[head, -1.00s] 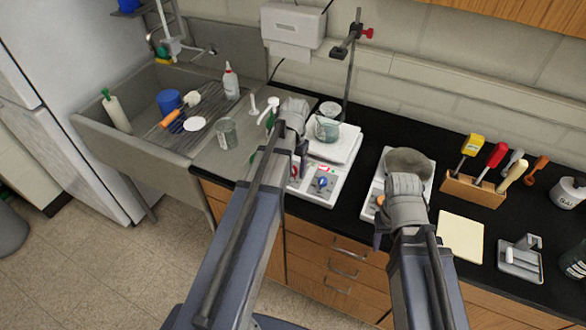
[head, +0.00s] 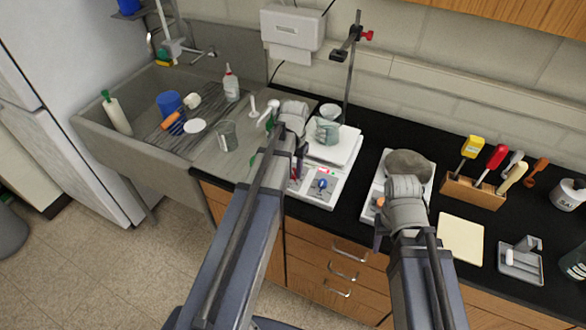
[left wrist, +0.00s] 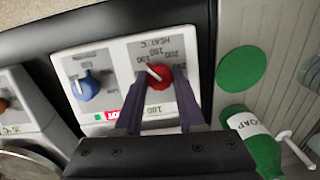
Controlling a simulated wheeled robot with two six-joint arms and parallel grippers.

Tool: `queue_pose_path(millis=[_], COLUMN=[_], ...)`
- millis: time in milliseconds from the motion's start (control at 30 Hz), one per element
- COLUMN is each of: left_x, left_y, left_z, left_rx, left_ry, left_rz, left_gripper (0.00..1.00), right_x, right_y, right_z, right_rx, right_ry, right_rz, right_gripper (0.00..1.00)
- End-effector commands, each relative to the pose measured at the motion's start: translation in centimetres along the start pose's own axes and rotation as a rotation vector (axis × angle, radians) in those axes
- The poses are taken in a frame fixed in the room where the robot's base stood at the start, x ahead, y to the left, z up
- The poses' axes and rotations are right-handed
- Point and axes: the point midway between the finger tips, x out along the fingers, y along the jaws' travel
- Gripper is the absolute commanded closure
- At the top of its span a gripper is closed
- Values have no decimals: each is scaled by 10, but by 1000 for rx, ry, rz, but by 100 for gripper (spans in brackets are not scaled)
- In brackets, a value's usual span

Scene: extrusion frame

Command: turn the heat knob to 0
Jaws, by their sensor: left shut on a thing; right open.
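The hotplate (head: 313,196) stands on the black counter with a beaker (head: 326,131) on its white top. Its red heat knob (left wrist: 159,76) shows in the left wrist view, its white pointer slanting to the upper left near the 100 and 150 marks. My left gripper (left wrist: 158,88) has a finger on each side of this knob and is shut on it. In the head view my left gripper (head: 299,168) mostly hides the knob. The blue knob (left wrist: 88,87) is beside it. My right gripper (head: 380,212) is open at the front of the second white device (head: 421,204).
A red HOT light (left wrist: 112,116) shows on the panel. A green soap bottle (left wrist: 262,150) lies close to the left gripper in the left wrist view. The sink (head: 95,125) is at left. A stand rod (head: 350,80) rises behind the beaker. A tool holder (head: 470,192) is at right.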

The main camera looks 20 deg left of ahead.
Motion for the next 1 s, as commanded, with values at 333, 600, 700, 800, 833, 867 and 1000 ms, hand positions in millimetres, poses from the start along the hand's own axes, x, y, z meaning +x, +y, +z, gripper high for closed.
queue_pose_path(millis=[333, 600, 700, 800, 833, 867, 1000], left_x=[0, 1, 1, 1, 1, 1, 1], left_y=[-1, -2, -3, -3, -3, -3, -3], left_z=[0, 1, 1, 2, 2, 2, 2], left_rx=[-179, -428, -521, -615, -643, -670, -799], left_ry=[0, 0, -1, -1, -1, 0, 0], left_rz=[40, 93, 113, 133, 139, 145, 173], left_gripper=[100, 100, 100, 100, 100, 100, 100], right_x=[0, 1, 2, 2, 2, 2, 3], right_y=[0, 0, 0, 0, 0, 0, 0], right_z=[0, 0, 0, 0, 0, 0, 0], right_rx=[0, 0, 0, 0, 0, 0, 0], right_ry=[0, 0, 0, 0, 0, 0, 0], right_rz=[0, 0, 0, 0, 0, 0, 0], right_gripper=[50, 50, 50, 50, 50, 50, 50])
